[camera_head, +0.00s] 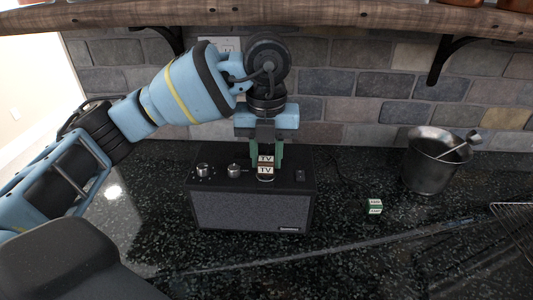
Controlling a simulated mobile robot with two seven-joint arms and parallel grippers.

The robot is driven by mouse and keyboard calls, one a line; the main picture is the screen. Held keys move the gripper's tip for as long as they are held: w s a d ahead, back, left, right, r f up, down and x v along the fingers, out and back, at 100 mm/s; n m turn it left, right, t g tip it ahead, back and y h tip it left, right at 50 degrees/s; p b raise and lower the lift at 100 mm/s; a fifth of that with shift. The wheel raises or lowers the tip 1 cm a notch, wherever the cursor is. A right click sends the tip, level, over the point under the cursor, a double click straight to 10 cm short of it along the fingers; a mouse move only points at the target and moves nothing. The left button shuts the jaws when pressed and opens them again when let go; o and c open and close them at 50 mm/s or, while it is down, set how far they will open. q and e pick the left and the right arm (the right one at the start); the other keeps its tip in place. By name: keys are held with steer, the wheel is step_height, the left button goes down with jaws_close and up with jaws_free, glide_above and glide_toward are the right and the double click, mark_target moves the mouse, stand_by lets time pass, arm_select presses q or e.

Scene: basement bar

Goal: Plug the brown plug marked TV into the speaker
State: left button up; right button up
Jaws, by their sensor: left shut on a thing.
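The speaker (247,208) is a dark box with a grey front and knobs on its top, standing on the black counter. My left gripper (267,160) points down over the right part of the speaker's top. A green and white plug (373,206) marked AMP lies on the counter right of the speaker. My right gripper is not in view.
A metal bucket (431,165) with a utensil in it stands at the right on the counter (345,250). A wire rack (515,222) is at the right edge. A wall outlet (226,45) is behind my left arm, and a wooden shelf (350,14) runs above.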

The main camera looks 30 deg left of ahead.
arm_select(q)
steer(key=shift+f, duration=0.25)
stand_by(0.3)
steer(key=o, duration=1.1)
steer(key=shift+c, duration=0.2)
step_height(320, 180, up, 8)
steer(key=shift+f+p, duration=0.1)
steer(key=shift+p, duration=0.45)
steer(key=shift+f, duration=0.1)
